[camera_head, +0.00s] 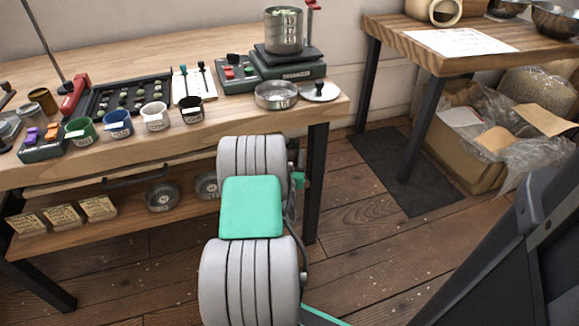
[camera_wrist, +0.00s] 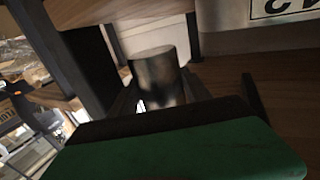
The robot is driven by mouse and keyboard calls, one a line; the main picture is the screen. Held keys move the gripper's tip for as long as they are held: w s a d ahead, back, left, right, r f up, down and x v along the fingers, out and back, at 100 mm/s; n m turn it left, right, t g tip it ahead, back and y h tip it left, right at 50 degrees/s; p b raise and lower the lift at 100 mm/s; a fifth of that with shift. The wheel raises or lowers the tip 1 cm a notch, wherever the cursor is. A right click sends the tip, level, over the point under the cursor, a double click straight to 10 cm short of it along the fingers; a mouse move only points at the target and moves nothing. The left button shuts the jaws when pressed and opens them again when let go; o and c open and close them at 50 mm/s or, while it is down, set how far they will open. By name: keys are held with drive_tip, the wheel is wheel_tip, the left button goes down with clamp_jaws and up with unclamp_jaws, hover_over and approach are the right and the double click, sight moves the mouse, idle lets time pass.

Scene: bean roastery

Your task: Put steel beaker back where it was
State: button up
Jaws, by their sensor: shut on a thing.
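A plain grey metal cylinder, which looks like the steel beaker (camera_wrist: 154,68), stands between the dark fingers of my gripper (camera_wrist: 160,88) in the wrist view. My gripper is shut on it. Its lower part is hidden by the fingers and the green wrist part. In the head view my gripper and the held cylinder are hidden behind my arm, near the front edge of the wooden bench (camera_head: 225,117). A different steel vessel with printed numbers (camera_head: 284,32) stands on the green scale (camera_head: 287,65) at the back right of the bench.
A shallow steel dish (camera_head: 276,96) and a round white-topped disc (camera_head: 320,91) sit at the bench's right end. Several small cups, including a blue cup (camera_head: 118,124), line the front edge. A second table (camera_head: 450,60) and an open box (camera_head: 465,165) are at right.

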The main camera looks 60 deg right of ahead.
drive_tip(key=shift+w+d+f, duration=0.1)
drive_tip(key=shift+d+f, duration=0.1)
drive_tip(key=shift+f, duration=0.2)
drive_tip(key=shift+w+d+f+b, duration=0.1)
drive_tip(key=shift+d+f+b, duration=0.1)
drive_tip(key=shift+f+b, duration=1.3)
drive_tip(key=o, duration=1.3)
drive_tip(key=shift+f+p, duration=0.3)
drive_tip(key=shift+p, duration=0.1)
drive_tip(key=shift+o, duration=0.2)
